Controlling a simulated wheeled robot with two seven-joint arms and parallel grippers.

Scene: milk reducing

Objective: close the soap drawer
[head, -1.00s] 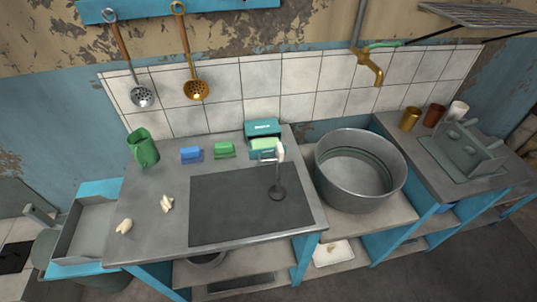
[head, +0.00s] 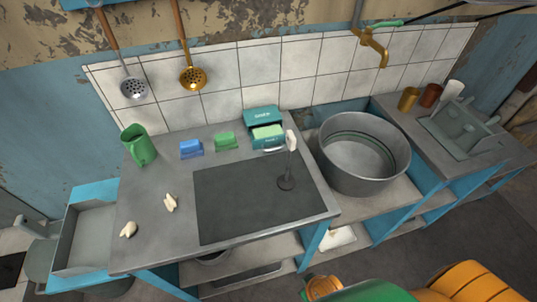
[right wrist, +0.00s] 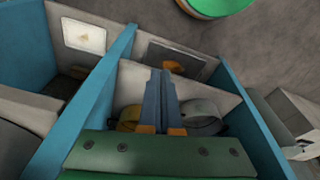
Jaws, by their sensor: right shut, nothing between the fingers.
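The teal soap box (head: 264,116) stands at the back of the counter against the tiled wall. Its drawer (head: 268,142) is pulled out toward the front, with a pale green soap block (head: 267,131) in it. A dark upright tool with a pale top (head: 290,143) stands in front of the drawer's right side. My right gripper shows in the right wrist view (right wrist: 160,98), with its fingers together and empty, above the lower shelves and away from the drawer. In the head view only my right arm shows, at the bottom right. My left gripper is not in view.
A large metal pot (head: 362,160) stands right of the counter. Blue (head: 191,149) and green (head: 226,141) blocks and a green jug (head: 138,146) are left of the soap box. The dark mat (head: 240,207) in front is mostly clear. A blue shelf divider (right wrist: 90,105) is beside my gripper.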

